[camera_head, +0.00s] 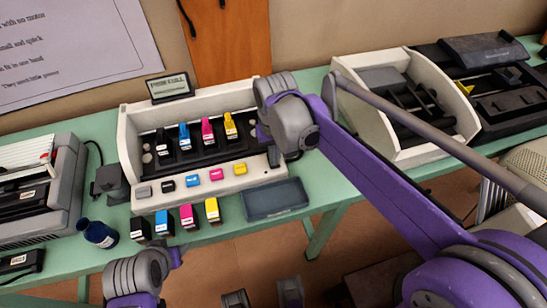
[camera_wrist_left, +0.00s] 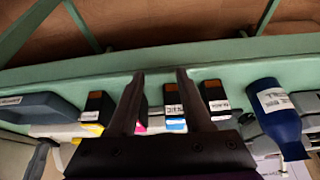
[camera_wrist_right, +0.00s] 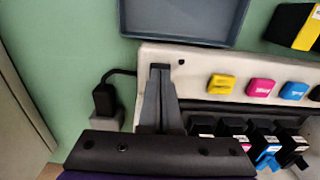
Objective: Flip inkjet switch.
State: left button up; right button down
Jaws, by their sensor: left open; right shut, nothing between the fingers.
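The inkjet exhibit (camera_head: 205,182) is a white tray-like unit with upright cartridges in a black carriage and a front panel of coloured buttons. My right gripper (camera_head: 274,156) is at the panel's right end. In the right wrist view my right gripper (camera_wrist_right: 160,70) is shut and empty, its fingertips over the white panel end beside the yellow button (camera_wrist_right: 221,84). The switch is not clearly visible; the fingers may cover it. Contact cannot be told. My left gripper (camera_wrist_left: 160,73) is open and empty, above the table front near loose cartridges (camera_wrist_left: 174,98).
Loose cartridges (camera_head: 187,217) and a dark blue tray (camera_head: 275,200) lie before the unit. A printer (camera_head: 30,190) is further left; another white-sided machine (camera_head: 395,150) is at right. A black plug (camera_wrist_right: 105,98) is near my right fingers.

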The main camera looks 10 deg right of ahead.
notch_tip(320, 180, up, 7)
jog(key=p, duration=0.5)
dwell(0.7)
jog(key=s+d+f+t+p, duration=0.1)
jog(key=s+d+t, duration=0.1)
jog(key=s, duration=0.5)
jog(key=s+d+f+t+p, duration=0.2)
jog(key=s+d+t, duration=0.1)
jog(key=s, duration=0.4)
jog(key=shift+d+f, duration=0.25)
jog(key=shift+d, duration=0.55)
